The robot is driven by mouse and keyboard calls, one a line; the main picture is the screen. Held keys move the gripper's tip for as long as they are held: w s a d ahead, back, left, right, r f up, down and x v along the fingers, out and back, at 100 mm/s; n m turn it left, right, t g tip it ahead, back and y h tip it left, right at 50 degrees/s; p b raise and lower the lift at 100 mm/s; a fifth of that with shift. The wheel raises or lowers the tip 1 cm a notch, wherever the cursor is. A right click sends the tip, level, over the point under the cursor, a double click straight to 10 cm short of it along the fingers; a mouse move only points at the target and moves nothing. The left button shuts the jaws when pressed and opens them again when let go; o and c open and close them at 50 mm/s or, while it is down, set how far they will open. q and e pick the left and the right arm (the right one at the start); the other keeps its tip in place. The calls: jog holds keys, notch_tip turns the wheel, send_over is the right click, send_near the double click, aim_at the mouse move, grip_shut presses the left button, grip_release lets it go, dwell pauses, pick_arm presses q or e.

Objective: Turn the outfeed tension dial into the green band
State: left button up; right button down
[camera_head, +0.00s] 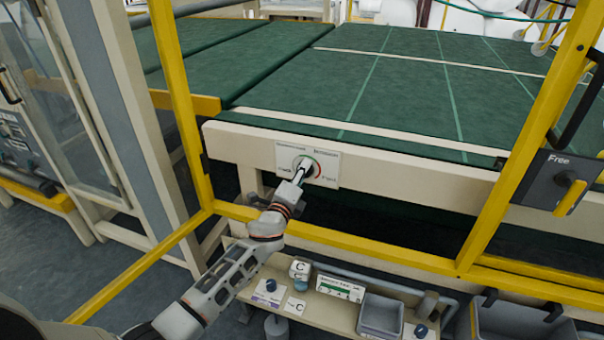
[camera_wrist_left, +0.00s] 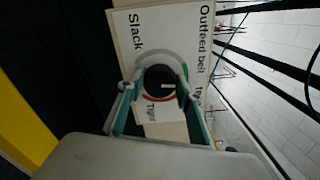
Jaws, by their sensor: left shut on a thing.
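The outfeed tension dial (camera_head: 304,165) sits on a white label plate (camera_head: 327,168) on the cream front rail of the conveyor. In the left wrist view the dial (camera_wrist_left: 158,77) is a dark round knob with a short white mark. An arc around it has grey, green and red parts. The plate (camera_wrist_left: 140,22) reads "Slack", "Tight" and "Outfeed belt". My left gripper (camera_head: 300,173) reaches up to the dial. In the wrist view its two teal-edged fingers (camera_wrist_left: 158,105) are either side of the knob, shut on it. I cannot tell exactly which band the mark points at.
Yellow guard posts and rails (camera_head: 350,244) frame the opening around my left arm. Green conveyor belts (camera_head: 400,85) lie behind. A black box marked "Free" with a yellow handle (camera_head: 570,198) is at right. A low shelf (camera_head: 325,312) below holds small bins and blocks.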

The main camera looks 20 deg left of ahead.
dwell(0.6)
pick_arm(q)
jog(key=o, duration=1.1)
jog(key=s, duration=1.2)
jog(key=shift+a, duration=0.2)
jog(key=s+d+f+n+g, duration=0.1)
jog(key=s+f+n+g, duration=0.1)
jog(key=s+f+n, duration=0.4)
jog(key=s+d+f+n+g+h+p, duration=0.1)
jog(key=s+f+n+g, duration=0.2)
jog(key=s, duration=1.2)
jog(key=s+d+f+n+g+h+p, duration=0.1)
jog(key=s+f+n+g, duration=0.1)
jog(key=s+f+n, duration=0.6)
jog(key=s+f, duration=0.3)
jog(key=f, duration=0.1)
jog(key=shift+d+f+n, duration=0.15)
jog(key=shift+f+n, duration=0.1)
jog(key=shift+n, duration=0.15)
